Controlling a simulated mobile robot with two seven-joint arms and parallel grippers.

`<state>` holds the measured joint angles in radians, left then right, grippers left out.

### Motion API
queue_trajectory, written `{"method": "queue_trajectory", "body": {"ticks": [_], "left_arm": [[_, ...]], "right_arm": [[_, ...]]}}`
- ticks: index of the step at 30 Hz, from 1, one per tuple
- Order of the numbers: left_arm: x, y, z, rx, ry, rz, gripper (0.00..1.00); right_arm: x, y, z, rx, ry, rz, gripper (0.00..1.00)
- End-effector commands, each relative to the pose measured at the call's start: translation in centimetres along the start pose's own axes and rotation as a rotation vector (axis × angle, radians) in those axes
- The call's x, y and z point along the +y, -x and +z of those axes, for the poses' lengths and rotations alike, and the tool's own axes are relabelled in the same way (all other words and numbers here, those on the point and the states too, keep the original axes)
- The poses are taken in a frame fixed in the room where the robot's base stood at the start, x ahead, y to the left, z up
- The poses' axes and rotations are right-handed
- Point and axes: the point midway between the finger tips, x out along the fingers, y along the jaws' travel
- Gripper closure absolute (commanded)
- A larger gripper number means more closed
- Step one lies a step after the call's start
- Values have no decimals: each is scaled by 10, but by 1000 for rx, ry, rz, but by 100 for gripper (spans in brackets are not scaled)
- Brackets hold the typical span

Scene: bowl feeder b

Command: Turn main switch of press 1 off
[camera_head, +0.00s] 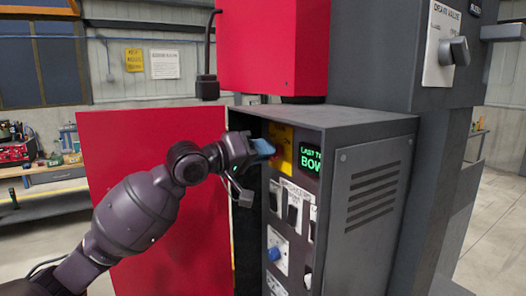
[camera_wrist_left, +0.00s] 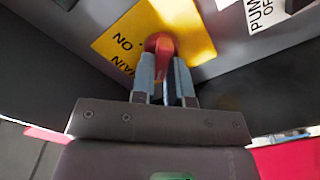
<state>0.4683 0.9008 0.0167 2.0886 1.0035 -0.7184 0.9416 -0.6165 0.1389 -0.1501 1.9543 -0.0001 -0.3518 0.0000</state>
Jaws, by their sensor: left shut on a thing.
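The main switch is a red rotary knob (camera_wrist_left: 160,45) on a yellow plate (camera_wrist_left: 188,22) marked MAIN and ON. In the head view the yellow plate (camera_head: 280,150) sits at the top of the open control cabinet, left of a green-lit display, with the knob partly hidden by my gripper. My left gripper (camera_head: 263,148) reaches in from the left to the plate. In the left wrist view its two blue-grey fingers (camera_wrist_left: 163,80) stand on either side of the knob's lower part, shut on it. The knob's exact angle is hard to tell. My right gripper is not in view.
The open red cabinet door (camera_head: 150,140) stands behind my left arm. Below the plate the panel carries several rocker switches (camera_head: 292,207) and a blue knob (camera_head: 274,254). The grey vented side wall (camera_head: 370,190) closes the cabinet on the right. A workbench (camera_head: 45,172) stands far left.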

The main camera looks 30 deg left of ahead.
Motion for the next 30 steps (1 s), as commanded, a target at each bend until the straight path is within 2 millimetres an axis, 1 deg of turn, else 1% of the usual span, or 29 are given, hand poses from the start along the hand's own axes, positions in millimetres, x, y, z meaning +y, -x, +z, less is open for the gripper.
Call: {"method": "queue_trajectory", "body": {"ticks": [6,17,18,23,30], "left_arm": [[-1,0,0,0,34,-1,100],[-1,0,0,0,38,-1,100],[0,0,0,0,38,0,84],[0,0,0,0,37,0,60],[0,0,0,0,36,0,60]], "right_arm": [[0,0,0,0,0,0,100],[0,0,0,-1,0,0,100],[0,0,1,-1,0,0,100],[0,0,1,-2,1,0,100],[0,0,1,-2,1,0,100]]}}
